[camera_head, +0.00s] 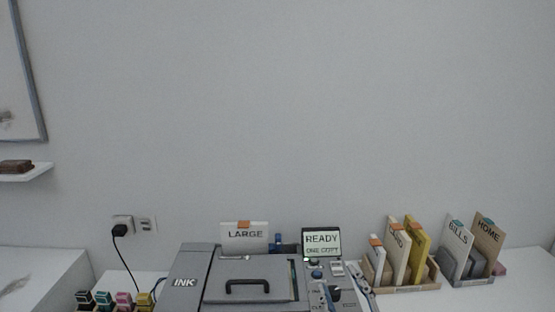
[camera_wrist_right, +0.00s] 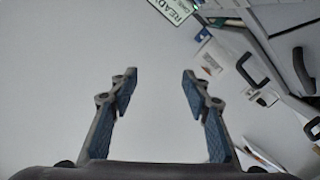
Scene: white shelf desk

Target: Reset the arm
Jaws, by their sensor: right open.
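My right gripper (camera_wrist_right: 158,78) is open in the right wrist view, with its two blue-padded fingers spread and nothing between them. In the wrist view the printer's black handle (camera_wrist_right: 303,71) is at the upper right. My left gripper is not in view.
A small screen (camera_head: 322,243) reading "READY ONE COPY" stands on the printer. A "LARGE" card (camera_head: 244,235) is behind it. File holders with cards (camera_head: 401,289) stand to the right. Several ink bottles (camera_head: 123,300) and a plugged cable (camera_head: 119,231) are at left.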

